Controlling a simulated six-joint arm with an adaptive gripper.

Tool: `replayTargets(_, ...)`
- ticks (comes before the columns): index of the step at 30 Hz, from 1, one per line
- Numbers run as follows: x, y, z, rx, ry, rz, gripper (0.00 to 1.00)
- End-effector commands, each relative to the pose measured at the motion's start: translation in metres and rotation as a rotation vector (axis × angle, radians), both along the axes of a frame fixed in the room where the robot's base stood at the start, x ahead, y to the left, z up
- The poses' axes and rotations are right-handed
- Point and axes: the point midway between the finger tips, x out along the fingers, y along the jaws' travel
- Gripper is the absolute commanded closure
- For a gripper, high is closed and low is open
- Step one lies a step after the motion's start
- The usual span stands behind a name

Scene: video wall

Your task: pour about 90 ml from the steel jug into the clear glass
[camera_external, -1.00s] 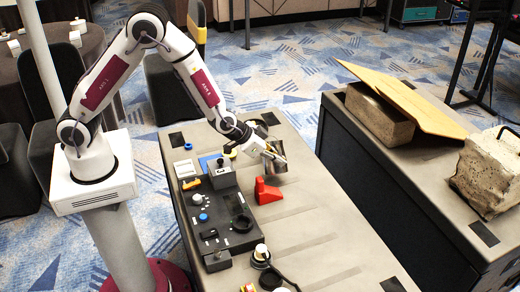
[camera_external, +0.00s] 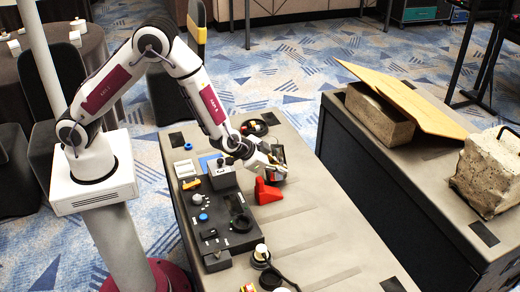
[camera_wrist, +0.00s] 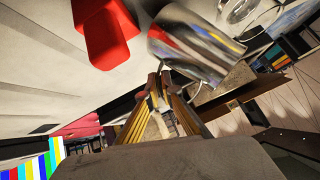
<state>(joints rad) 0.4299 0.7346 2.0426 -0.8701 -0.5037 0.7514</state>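The steel jug (camera_external: 279,156) is at the end of my gripper (camera_external: 268,162), over the far part of the bench; its shiny body also shows in the wrist view (camera_wrist: 195,48). My gripper's fingers (camera_wrist: 158,88) are close together at the near side of the jug and appear shut on it; the handle between them is hard to make out. A clear glass (camera_wrist: 240,14) shows partly at the top of the wrist view, just beyond the jug. In the external view I cannot make out the glass. The liquid level is not visible.
A red wedge-shaped object (camera_external: 267,192) stands close beside the jug. A black control panel (camera_external: 226,220) with knobs lies to the left. The bench's right side is mostly clear.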

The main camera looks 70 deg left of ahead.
Motion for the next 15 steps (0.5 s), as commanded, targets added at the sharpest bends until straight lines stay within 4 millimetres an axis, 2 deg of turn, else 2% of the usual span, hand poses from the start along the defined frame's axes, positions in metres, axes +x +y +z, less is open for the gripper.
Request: replayTargets(15, -0.001, -0.013, -0.007, 0.130, -0.026, 0.000, 1.00)
